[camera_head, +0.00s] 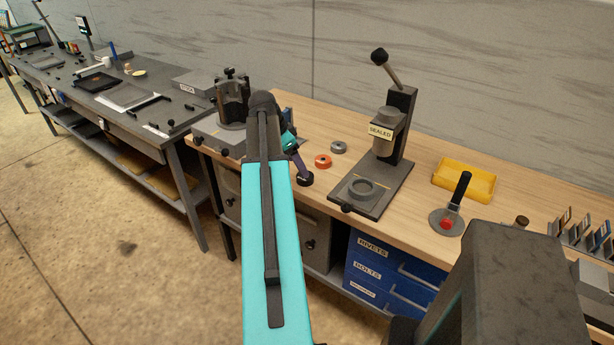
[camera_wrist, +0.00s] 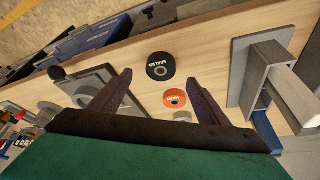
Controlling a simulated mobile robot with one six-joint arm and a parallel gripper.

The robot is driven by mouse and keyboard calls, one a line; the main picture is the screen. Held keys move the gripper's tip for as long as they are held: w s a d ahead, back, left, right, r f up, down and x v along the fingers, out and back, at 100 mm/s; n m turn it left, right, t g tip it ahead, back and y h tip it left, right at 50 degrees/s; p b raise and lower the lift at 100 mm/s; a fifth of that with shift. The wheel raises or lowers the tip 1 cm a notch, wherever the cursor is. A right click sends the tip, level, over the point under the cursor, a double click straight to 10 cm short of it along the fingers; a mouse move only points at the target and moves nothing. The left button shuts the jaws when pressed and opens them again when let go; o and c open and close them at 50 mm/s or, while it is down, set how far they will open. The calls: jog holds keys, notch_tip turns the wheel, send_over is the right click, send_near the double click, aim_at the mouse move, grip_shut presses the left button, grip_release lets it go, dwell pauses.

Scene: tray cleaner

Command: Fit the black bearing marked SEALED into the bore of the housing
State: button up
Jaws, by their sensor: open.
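The black bearing (camera_wrist: 161,58) lies on the bench, and its SEALED marking is readable in the wrist view. It also shows in the head view (camera_head: 304,180), just below my gripper's fingers. My gripper (camera_wrist: 159,75) is open, with its two fingertips on either side of the bearing in the picture. Nothing is held. Whether the fingers are level with the bearing cannot be told. The press ram bears a SEALED sign (camera_head: 381,132).
An orange ring (camera_head: 323,161) and a grey ring (camera_head: 338,147) lie close behind the black bearing. The press column (camera_head: 398,125) and its lever rise behind the housing. A dark fixture (camera_head: 232,100) stands left. A yellow tray (camera_head: 464,180) is at the right.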

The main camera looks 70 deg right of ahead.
jog(key=shift+x, duration=0.85)
jog(key=shift+p+x, duration=1.1)
jog(key=shift+x, duration=1.5)
jog(key=shift+s+d+r, duration=0.1)
jog(key=shift+s+d, duration=0.05)
jog(key=shift+s, duration=0.05)
jog(key=shift+c, duration=0.6)
jog(key=c, duration=1.2)
jog(key=shift+r, duration=0.15)
